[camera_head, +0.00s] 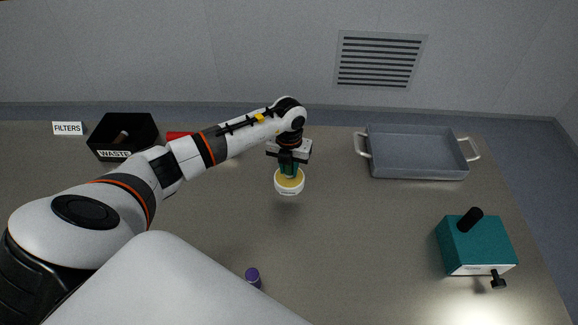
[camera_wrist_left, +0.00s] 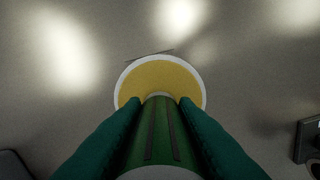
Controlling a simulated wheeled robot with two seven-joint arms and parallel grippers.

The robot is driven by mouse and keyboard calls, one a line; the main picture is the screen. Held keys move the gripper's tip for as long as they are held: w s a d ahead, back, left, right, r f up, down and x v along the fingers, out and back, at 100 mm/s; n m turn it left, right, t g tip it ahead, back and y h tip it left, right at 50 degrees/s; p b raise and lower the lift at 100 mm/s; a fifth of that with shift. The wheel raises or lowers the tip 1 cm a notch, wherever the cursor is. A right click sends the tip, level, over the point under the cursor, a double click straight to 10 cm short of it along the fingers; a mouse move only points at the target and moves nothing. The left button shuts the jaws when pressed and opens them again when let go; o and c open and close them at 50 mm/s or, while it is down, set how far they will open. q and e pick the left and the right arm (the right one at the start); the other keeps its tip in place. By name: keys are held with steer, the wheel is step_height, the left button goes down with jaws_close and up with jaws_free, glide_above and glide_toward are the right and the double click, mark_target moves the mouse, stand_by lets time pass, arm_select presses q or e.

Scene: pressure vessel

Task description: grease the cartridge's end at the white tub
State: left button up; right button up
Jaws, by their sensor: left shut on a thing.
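The white tub (camera_head: 289,188) stands on the table near the middle of the head view, with yellow grease inside. My left gripper (camera_head: 289,170) points down at it and hides part of its back. In the left wrist view, its teal fingers are shut on a dark green cartridge (camera_wrist_left: 157,135). The cartridge's pale far end lies over the tub's yellow grease (camera_wrist_left: 160,77). I cannot tell whether the end touches the grease. The fingers hide most of the cartridge in the head view. My right gripper is not in view.
A black waste bin (camera_head: 104,155), a FILTERS label (camera_head: 68,128) and a red object (camera_head: 178,135) are at the back left. A grey handled tray (camera_head: 420,173) is at the back right. A teal box (camera_head: 470,252) stands right, a purple-topped item (camera_head: 252,275) in front.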

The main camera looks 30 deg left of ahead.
arm_select(q)
steer(key=shift+f+b, duration=0.4)
steer(key=shift+f, duration=0.1)
stand_by(1.3)
steer(key=shift+r+p, duration=2.4)
steer(key=shift+r, duration=1.2)
steer(key=shift+f, duration=0.1)
